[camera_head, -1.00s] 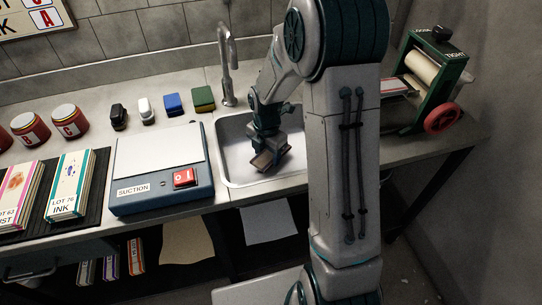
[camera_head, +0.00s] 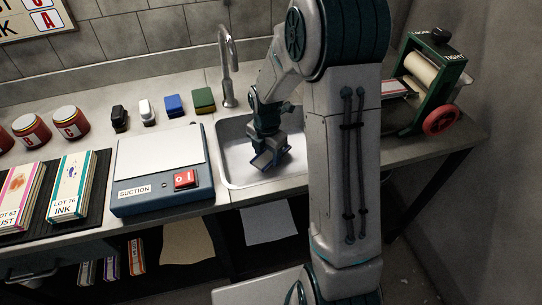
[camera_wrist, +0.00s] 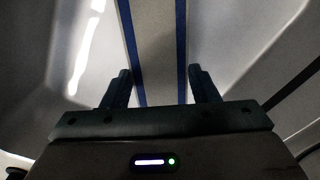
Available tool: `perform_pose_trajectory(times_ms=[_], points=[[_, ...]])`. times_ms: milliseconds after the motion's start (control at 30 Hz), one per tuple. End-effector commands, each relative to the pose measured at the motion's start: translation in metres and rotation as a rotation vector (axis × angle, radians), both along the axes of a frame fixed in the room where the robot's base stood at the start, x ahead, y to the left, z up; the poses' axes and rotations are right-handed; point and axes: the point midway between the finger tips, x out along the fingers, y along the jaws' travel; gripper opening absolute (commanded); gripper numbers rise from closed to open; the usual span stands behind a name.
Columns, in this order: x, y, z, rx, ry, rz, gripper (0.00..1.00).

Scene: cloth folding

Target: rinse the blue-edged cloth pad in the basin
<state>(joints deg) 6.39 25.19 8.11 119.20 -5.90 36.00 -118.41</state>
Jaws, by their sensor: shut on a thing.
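The blue-edged cloth pad (camera_head: 266,161) is inside the basin (camera_head: 232,158), low down and tilted. In the wrist view the pad (camera_wrist: 158,45) is a pale strip with a blue line along each long side. My gripper (camera_head: 270,146) points down into the basin and is shut on the pad; its two dark fingers (camera_wrist: 160,88) stand on either side of it in the wrist view. The basin's walls surround the pad, and my arm hides the basin's right part. I cannot tell whether the pad touches the basin floor or whether there is water.
A tap (camera_head: 229,66) stands behind the basin. A suction box (camera_head: 162,175) with a red switch sits left of it. A green roller press (camera_head: 433,80) stands at the right.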

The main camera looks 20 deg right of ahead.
Motion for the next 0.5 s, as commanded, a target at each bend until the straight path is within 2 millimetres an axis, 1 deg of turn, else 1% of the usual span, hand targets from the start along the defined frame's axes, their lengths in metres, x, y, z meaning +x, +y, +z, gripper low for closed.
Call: perform_pose_trajectory(times_ms=[33, 500], points=[[0.0, 0.0, 0.008, 0.001, -0.001, 0.0, 0.31], [0.0, 0.0, 0.046, 0.0, -0.001, 0.0, 0.31]])
